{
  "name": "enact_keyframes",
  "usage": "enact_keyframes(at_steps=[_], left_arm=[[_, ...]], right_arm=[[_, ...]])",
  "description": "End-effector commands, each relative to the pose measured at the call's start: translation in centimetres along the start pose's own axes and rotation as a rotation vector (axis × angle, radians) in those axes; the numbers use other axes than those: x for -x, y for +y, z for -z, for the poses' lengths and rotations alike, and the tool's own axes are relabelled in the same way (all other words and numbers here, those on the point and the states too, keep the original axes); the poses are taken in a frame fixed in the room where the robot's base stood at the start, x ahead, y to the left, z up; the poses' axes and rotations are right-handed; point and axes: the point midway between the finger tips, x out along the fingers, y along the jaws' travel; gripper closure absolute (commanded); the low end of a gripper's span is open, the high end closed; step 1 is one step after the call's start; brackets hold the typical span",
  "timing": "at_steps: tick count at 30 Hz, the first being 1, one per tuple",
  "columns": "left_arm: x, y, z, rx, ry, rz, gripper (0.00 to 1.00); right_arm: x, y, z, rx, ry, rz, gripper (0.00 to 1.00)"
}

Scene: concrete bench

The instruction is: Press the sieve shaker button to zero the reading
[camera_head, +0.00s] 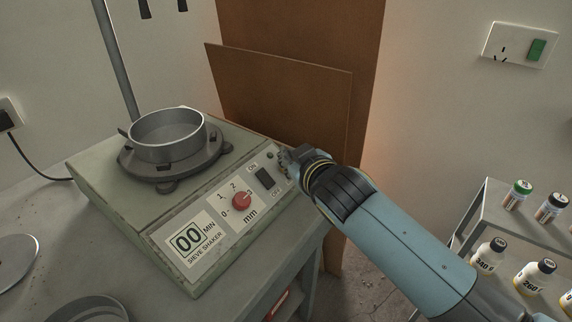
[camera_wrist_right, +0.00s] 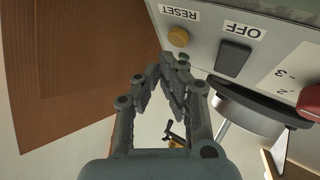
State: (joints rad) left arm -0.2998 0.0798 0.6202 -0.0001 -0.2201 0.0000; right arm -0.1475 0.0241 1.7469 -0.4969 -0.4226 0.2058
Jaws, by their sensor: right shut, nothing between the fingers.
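The sieve shaker (camera_head: 110,190) is a pale green box on the bench with a sloped panel. Its display (camera_head: 188,240) reads 00 MIN. A red knob (camera_head: 242,201) and a black rocker switch (camera_head: 265,178) are on the panel. In the right wrist view, a round yellow button (camera_wrist_right: 178,37) sits beside a RESET label, next to the black switch (camera_wrist_right: 235,57). My right gripper (camera_head: 290,158) is at the panel's upper right end, shut and empty. In the wrist view its fingertips (camera_wrist_right: 172,68) are just below the button; contact cannot be told. The head view hides the button behind the gripper.
A metal sieve pan (camera_head: 168,135) sits on top of the shaker. Brown boards (camera_head: 285,95) stand behind it. A rack (camera_head: 480,215) with several bottles is at the right. Round metal lids (camera_head: 15,260) lie on the bench at the left.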

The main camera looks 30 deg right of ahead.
Motion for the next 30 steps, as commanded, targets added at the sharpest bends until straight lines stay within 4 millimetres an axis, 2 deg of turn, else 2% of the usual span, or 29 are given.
enact_keyframes(at_steps=[8, 22, 30], left_arm=[[0.4, -0.1, 0.1, 0.0, 0.001, 0.0, 0.6], [4.3, -0.4, 0.7, 0.0, 0.005, 0.0, 0.6], [4.2, -0.3, 0.7, 0.0, 0.005, 0.0, 0.6]], right_arm=[[0.3, 0.2, 0.2, 0.0, 0.0, 0.0, 1.0], [3.3, 2.5, 2.6, 0.001, -0.001, 0.0, 1.0], [3.5, 2.5, 2.5, 0.0, -0.001, 0.0, 1.0]])
